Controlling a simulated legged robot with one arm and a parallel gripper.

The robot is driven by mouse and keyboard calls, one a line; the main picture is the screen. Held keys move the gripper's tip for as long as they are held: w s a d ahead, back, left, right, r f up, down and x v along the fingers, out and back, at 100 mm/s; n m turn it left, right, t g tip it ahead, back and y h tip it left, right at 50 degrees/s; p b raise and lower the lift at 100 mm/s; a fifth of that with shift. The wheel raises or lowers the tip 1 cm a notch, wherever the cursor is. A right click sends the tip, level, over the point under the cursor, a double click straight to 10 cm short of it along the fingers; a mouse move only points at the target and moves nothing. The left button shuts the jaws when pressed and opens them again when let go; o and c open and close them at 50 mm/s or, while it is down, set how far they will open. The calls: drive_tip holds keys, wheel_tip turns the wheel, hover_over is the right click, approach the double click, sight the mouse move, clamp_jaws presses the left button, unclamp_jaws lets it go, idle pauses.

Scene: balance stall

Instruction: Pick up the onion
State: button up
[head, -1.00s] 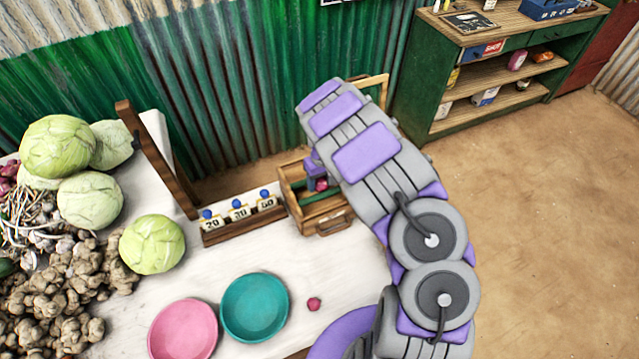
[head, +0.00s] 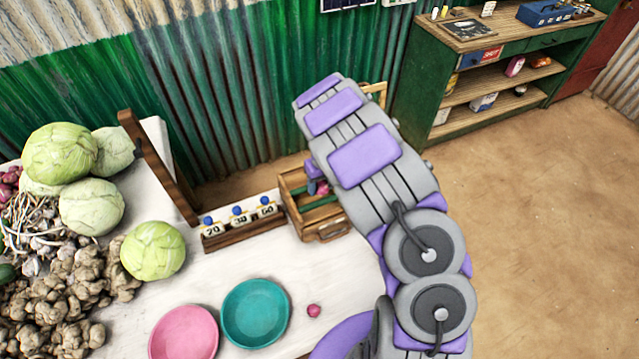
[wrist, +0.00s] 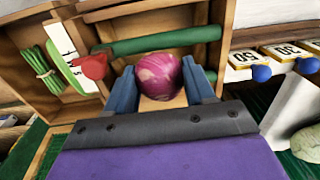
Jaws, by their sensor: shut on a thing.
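A purple-pink onion with pale streaks (wrist: 158,75) sits between the two blue fingers of my gripper (wrist: 163,90) in the wrist view. My gripper is shut on it, with one finger against each side. In the head view the onion (head: 322,188) shows small at the end of my arm, over the wooden box (head: 333,229) on the white table. My arm hides part of the gripper there. I cannot tell whether the onion touches the box. A second small reddish onion-like ball (head: 313,310) lies on the table, right of the teal bowl (head: 256,312).
The box holds green bars (wrist: 160,40), a red piece (wrist: 90,67) and a green bundle (wrist: 42,75). A rack of numbered weights (head: 240,222) stands left of the box. A pink bowl (head: 184,332) and cabbages (head: 153,250) are on the table. Open floor lies right.

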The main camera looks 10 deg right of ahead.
drive_tip(key=s+r+p, duration=0.1)
drive_tip(key=s, duration=1.3)
drive_tip(key=shift+s+r, duration=0.2)
drive_tip(key=shift+s, duration=0.15)
drive_tip(key=shift+f, duration=0.1)
